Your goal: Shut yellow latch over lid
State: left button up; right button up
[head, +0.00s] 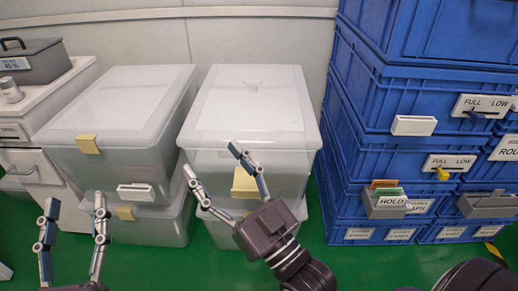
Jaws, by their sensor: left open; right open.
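A translucent bin (213,158) stands in the middle with a pale lid (250,105) on it. A yellow latch (243,183) is on its front, lower than the lid's front edge and partly hidden by my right gripper; it appears to hang clear of the lid. My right gripper (212,159) is open and empty in front of this bin, its fingers on either side of the latch in the picture. Whether it touches the bin I cannot tell. My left gripper (75,201) is open and empty at the lower left, in front of the left bins.
Another lidded bin (120,165) stands left, with a yellow latch (88,144) up near its lid edge. Further bins sit beneath both. Blue crates (375,110) are stacked on the right. A white cabinet (30,165) is far left. Green floor (310,262) shows in front.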

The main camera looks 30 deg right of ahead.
aim_at(245, 187)
jog(key=j+z, duration=0.25)
jog(key=z, duration=0.25)
jog(key=k+j+z, duration=0.1)
jog(key=j+z, duration=0.15)
jog(key=z, duration=0.2)
jog(key=l+u, duration=0.3)
jog(key=l, duration=0.25)
jog(key=i+l+u, duration=0.1)
jog(key=l+u, duration=0.2)
jog(key=l, duration=0.3)
